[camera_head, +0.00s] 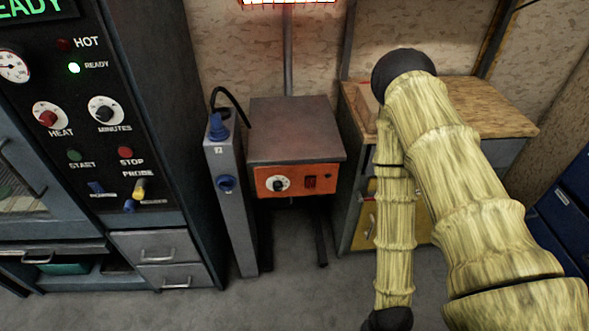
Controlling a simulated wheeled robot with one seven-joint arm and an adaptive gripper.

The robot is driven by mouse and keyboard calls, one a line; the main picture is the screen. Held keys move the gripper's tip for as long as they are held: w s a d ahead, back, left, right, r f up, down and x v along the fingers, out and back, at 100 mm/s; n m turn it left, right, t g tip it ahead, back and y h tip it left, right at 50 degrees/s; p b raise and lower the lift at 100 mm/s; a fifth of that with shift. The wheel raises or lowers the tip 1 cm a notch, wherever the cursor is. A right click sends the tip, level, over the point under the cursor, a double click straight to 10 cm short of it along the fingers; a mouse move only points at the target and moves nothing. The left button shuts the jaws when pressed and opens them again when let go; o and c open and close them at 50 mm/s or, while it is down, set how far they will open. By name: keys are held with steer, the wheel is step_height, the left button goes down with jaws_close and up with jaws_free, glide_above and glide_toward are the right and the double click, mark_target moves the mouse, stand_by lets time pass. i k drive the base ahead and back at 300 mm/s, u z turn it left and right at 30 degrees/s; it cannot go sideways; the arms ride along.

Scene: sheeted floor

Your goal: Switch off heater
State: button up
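The heater's glowing orange-white element (288,2) shows at the top edge, cut off by the frame. A grey pole (288,60) runs down from it behind a brown-topped box (295,130). The box has an orange front panel (327,183) with a round white-rimmed knob (278,184) and a red switch (311,182). The switch is too small to tell its position. My arm, in a yellowish sleeve, bends at a dark elbow right of the box and hangs down to a dark joint at the bottom edge. My gripper is not in view.
A grey post (230,205) with blue plugs and a black cable stands just left of the box. A dark oven cabinet (100,120) fills the left. A wooden-topped workbench (490,115) stands behind my arm. Grey floor (290,300) lies open in front.

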mark_target(310, 183)
steer(key=z, duration=0.8)
steer(key=k, duration=1.2)
steer(key=u, duration=1.3)
steer(key=i, duration=0.5)
steer(key=z, duration=0.05)
